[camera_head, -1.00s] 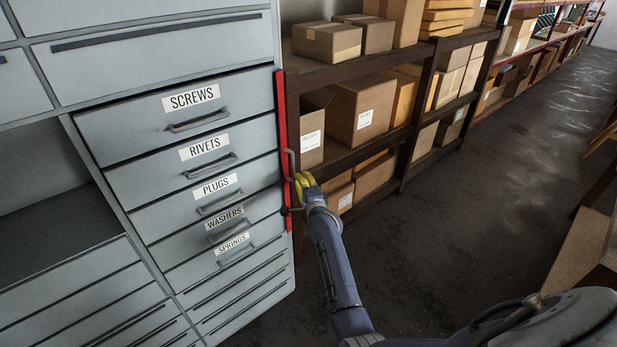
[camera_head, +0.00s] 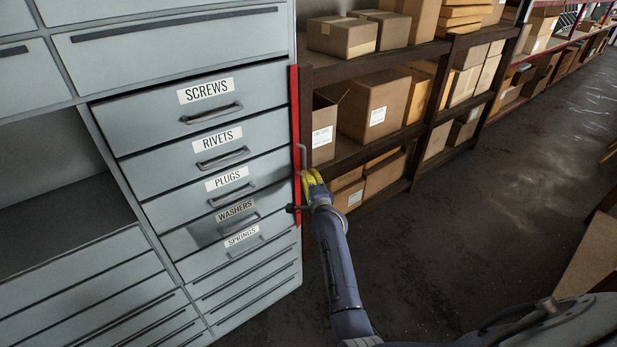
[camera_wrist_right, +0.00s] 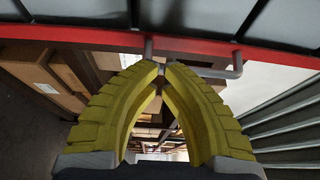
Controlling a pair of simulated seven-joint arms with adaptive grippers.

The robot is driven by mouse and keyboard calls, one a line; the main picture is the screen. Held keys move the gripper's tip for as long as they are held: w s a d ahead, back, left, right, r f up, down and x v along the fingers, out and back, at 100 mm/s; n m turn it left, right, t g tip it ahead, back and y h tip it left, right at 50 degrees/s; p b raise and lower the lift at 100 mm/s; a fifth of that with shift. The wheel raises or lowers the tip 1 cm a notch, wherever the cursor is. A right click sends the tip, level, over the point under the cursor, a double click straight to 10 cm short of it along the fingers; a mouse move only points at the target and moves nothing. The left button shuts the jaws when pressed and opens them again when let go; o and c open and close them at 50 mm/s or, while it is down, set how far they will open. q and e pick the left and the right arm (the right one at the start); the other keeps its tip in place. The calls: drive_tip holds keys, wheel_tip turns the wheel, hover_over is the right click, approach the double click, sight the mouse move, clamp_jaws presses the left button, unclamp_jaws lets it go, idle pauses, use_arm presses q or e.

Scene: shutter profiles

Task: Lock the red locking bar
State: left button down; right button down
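The red locking bar (camera_head: 294,110) stands upright along the right edge of the grey drawer cabinet. In the right wrist view the bar (camera_wrist_right: 80,35) crosses the top. Its grey handle (camera_head: 302,156) is bent like a bracket and also shows in the right wrist view (camera_wrist_right: 238,65). My right gripper (camera_head: 312,178) has yellow fingers and is at the handle's lower part. In the right wrist view its fingertips (camera_wrist_right: 163,66) are drawn together in front of the handle and hide part of it. Whether they pinch it is unclear. My left gripper is not in view.
The grey cabinet has labelled drawers, such as the screws drawer (camera_head: 212,105), all looking closed. Dark shelving with cardboard boxes (camera_head: 370,105) stands close to the right of the bar. Open floor (camera_head: 470,220) lies farther right.

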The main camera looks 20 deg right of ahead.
idle(0.8)
drive_tip(key=s+a, duration=0.1)
drive_tip(key=s, duration=1.1)
drive_tip(key=shift+a, duration=0.3)
